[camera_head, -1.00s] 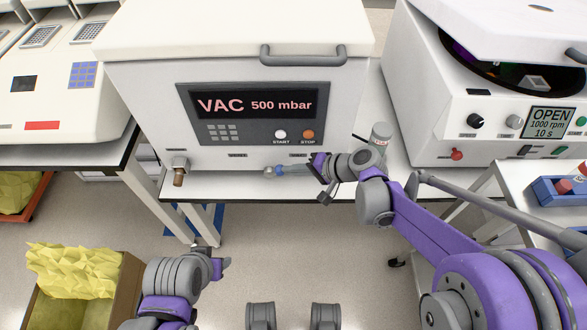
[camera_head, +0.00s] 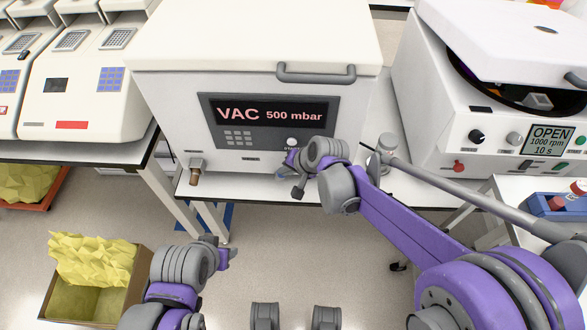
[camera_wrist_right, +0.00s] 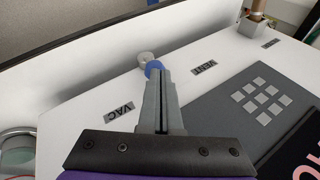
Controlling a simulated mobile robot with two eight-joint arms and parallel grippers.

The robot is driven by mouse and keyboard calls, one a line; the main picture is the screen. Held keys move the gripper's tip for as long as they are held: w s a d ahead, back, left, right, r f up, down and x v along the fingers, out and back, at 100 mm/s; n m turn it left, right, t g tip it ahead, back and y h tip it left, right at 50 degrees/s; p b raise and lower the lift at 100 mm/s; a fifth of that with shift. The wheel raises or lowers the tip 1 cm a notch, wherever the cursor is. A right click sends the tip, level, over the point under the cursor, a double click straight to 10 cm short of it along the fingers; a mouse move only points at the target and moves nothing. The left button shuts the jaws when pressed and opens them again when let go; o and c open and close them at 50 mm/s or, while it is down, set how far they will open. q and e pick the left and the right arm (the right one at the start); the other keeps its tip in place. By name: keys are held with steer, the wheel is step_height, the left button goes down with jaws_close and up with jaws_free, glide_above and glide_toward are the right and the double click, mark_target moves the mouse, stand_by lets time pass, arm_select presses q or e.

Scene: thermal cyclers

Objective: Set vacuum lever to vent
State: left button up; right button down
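The vacuum oven (camera_head: 165,110) shows "VAC 500 mbar" on its panel. The vacuum lever (camera_wrist_right: 153,69) has a blue handle and a silver pivot (camera_wrist_right: 146,58) low on the oven's front. In the right wrist view it points between the VAC label (camera_wrist_right: 119,109) and the VENT label (camera_wrist_right: 205,67). My right gripper (camera_wrist_right: 162,82) looks shut on its blue handle; most of the handle is hidden between the fingers. In the head view the right gripper (camera_head: 291,161) covers most of the lever. My left gripper (camera_head: 227,257) is low, away from the oven; its opening is unclear.
A metal port with a brown end (camera_head: 195,174) sticks out at the oven's lower left. A centrifuge (camera_head: 440,125) with a raised lid stands at right. A grey cylinder (camera_head: 387,150) is close to my right forearm. A box of yellow bags (camera_head: 95,265) is on the floor.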

steer(key=a+h+p, duration=0.1)
steer(key=a+h, duration=0.2)
steer(key=a, duration=0.2)
steer(key=shift+n, duration=0.3)
steer(key=shift+d, duration=0.1)
steer(key=shift+r+p, duration=0.75)
